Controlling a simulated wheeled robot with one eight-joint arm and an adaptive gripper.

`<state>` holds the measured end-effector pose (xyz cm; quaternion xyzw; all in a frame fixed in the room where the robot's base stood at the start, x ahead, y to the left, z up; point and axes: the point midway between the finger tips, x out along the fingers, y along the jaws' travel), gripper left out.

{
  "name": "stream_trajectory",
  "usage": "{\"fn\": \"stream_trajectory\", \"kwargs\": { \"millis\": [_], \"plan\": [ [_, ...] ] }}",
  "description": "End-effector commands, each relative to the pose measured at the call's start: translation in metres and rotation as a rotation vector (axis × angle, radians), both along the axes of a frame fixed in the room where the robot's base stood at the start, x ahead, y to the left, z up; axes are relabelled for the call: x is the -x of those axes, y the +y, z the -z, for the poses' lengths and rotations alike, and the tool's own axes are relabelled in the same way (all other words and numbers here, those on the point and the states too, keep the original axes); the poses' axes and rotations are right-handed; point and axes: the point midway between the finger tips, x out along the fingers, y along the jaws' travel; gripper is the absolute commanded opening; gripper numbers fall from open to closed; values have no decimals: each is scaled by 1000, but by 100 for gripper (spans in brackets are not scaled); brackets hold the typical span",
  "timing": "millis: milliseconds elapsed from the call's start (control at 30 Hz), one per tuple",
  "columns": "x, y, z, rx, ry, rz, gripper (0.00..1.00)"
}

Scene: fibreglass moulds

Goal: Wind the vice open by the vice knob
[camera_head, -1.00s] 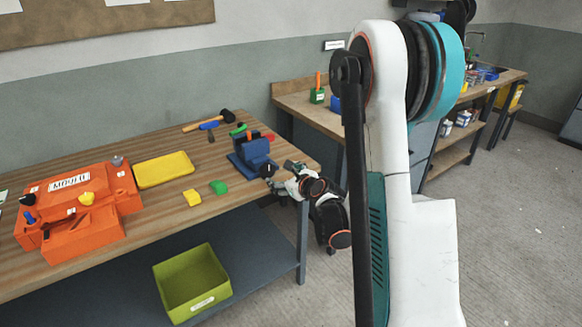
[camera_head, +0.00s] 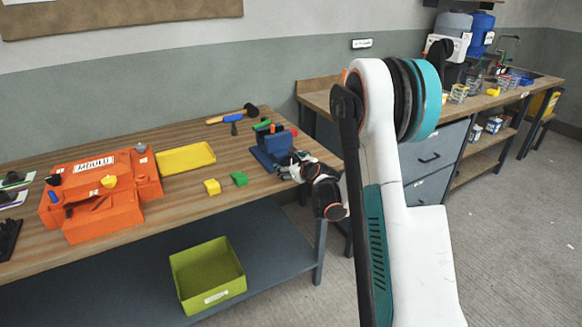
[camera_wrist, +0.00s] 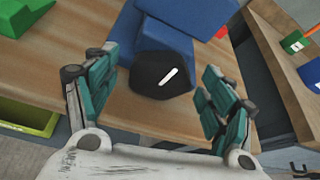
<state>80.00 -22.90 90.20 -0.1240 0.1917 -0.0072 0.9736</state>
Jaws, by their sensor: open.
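The blue vice (camera_head: 272,148) stands at the right end of the wooden workbench, and its body also fills the top of the wrist view (camera_wrist: 185,40). The vice knob (camera_wrist: 163,74) is black with a white mark and sits on the near face of the vice. My gripper (camera_wrist: 160,95) is open, with one teal-padded finger on each side of the knob and visible gaps to both. In the head view my gripper (camera_head: 288,174) is small beside the vice, and the knob there is hard to tell from it.
An orange mould (camera_head: 100,190), a yellow tray (camera_head: 186,158), a yellow block (camera_head: 212,187) and a green block (camera_head: 239,178) lie left of the vice. A hammer (camera_head: 232,115) lies behind. A green bin (camera_head: 207,277) stands below. Floor at right is clear.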

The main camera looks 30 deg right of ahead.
Motion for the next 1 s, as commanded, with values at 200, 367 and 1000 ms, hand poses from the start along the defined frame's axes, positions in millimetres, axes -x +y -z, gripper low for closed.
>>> {"fn": "stream_trajectory", "kwargs": {
  "millis": [200, 367, 1000],
  "plan": [
    [-1, 0, 0, 0, 0, 0, 76],
    [-1, 0, 0, 0, 0, 0, 49],
    [-1, 1, 1, 142, -5, 1, 32]
  ]
}}
